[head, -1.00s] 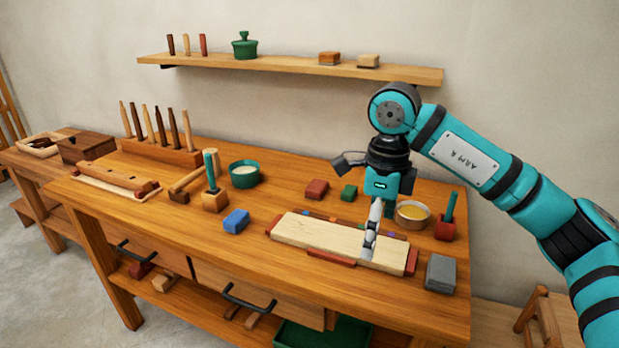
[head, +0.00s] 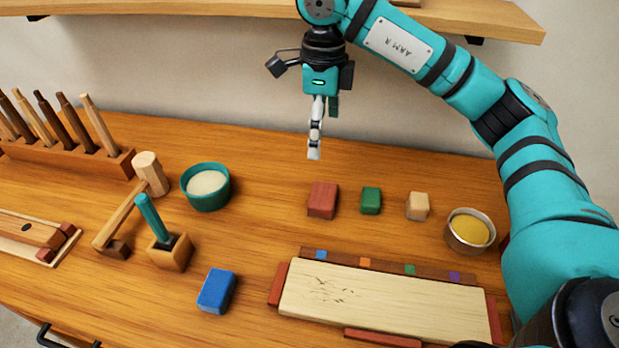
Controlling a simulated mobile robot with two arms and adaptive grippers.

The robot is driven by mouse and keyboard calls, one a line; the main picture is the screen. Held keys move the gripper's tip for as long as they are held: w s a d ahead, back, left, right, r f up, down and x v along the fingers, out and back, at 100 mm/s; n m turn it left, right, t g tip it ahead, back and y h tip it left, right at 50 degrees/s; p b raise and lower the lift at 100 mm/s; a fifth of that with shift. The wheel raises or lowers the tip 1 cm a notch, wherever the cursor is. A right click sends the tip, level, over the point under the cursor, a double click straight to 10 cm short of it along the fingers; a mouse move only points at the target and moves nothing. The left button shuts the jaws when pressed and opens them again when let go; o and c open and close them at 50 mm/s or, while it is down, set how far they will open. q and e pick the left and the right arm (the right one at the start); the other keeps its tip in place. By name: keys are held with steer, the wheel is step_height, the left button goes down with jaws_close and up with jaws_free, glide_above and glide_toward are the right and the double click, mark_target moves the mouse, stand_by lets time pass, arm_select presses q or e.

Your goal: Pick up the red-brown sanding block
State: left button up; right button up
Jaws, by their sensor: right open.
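The red-brown sanding block (head: 322,200) lies on the bench top in the head view, just right of the middle, with a small green block (head: 371,200) to its right. My right gripper (head: 318,150) is above the bench, behind and above the red-brown block in the picture. It points down, is open and holds nothing. Its fingers are seen nearly edge-on, so the gap between them hardly shows. It looks apart from the block. My left gripper is not in view.
A pale block (head: 418,206) and a bowl of yellow paste (head: 468,231) stand to the right. A light board (head: 385,300) lies in front, a blue block (head: 216,291) front left. A green bowl (head: 206,187) and a mallet (head: 130,210) are left. A shelf (head: 200,8) runs above.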

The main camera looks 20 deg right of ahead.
glide_toward(323, 194)
steer(key=shift+a+p, duration=0.15)
steer(key=shift+p, duration=0.15)
steer(key=f, duration=0.5)
steer(key=shift+w, duration=0.25)
steer(key=shift+f+p, duration=0.2)
steer(key=shift+p, duration=0.1)
steer(key=shift+s+f, duration=0.15)
steer(key=shift+f, duration=0.25)
steer(key=f, duration=0.1)
steer(key=f+p, duration=0.1)
steer(key=f, duration=0.1)
steer(key=shift+s+d+f, duration=0.15)
steer(key=shift+d+f, duration=0.05)
steer(key=shift+f, duration=0.45)
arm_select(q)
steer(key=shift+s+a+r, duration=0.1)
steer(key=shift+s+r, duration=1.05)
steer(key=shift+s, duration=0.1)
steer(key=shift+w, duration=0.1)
arm_select(e)
steer(key=c, duration=1.2)
